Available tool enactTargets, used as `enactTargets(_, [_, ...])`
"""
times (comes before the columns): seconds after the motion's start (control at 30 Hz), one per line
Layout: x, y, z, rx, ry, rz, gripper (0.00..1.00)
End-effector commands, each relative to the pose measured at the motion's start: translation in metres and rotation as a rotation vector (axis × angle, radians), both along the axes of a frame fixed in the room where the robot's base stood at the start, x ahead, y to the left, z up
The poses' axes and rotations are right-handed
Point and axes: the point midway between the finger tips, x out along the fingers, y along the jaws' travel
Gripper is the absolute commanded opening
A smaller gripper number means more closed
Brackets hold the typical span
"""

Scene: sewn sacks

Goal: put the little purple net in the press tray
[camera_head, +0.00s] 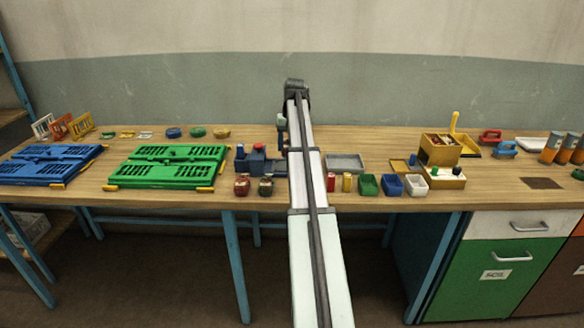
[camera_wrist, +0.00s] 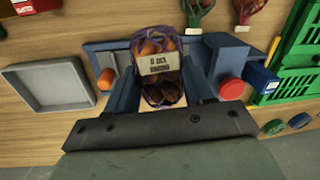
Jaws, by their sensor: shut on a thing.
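The little purple net (camera_wrist: 160,46), with orange round things inside and a pale label, is between the fingers of my gripper (camera_wrist: 160,72) in the wrist view. My gripper is shut on it. The blue-grey press (camera_wrist: 101,47) lies beneath and around the net in that view, with a red knob (camera_wrist: 231,88) on its right. The net and fingers cover its middle, so I cannot tell whether the net touches the press tray. In the head view the press (camera_head: 257,162) stands just left of my arm, which hides the net.
A shallow grey tray (camera_wrist: 50,86) lies beside the press; it also shows in the head view (camera_head: 345,160). A red net (camera_head: 241,186) and a green net (camera_head: 265,187) stand at the front edge. Green (camera_head: 168,168) and blue folded crates lie left, small bins (camera_head: 391,185) right.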

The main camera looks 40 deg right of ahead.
Motion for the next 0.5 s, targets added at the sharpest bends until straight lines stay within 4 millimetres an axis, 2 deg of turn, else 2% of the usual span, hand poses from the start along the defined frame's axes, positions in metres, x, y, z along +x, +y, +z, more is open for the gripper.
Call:
enactTargets(0.03, [0.011, -0.01, 0.003, 0.0, 0.0, 0.041, 0.18])
enactTargets(0.1, [0.016, -0.016, 0.004, 0.0, 0.001, 0.104, 0.18])
enactTargets(0.27, [0.028, -0.029, 0.007, 0.0, 0.0, 0.273, 0.18])
enactTargets(0.5, [0.039, -0.045, 0.012, 0.0, 0.001, 0.602, 0.18])
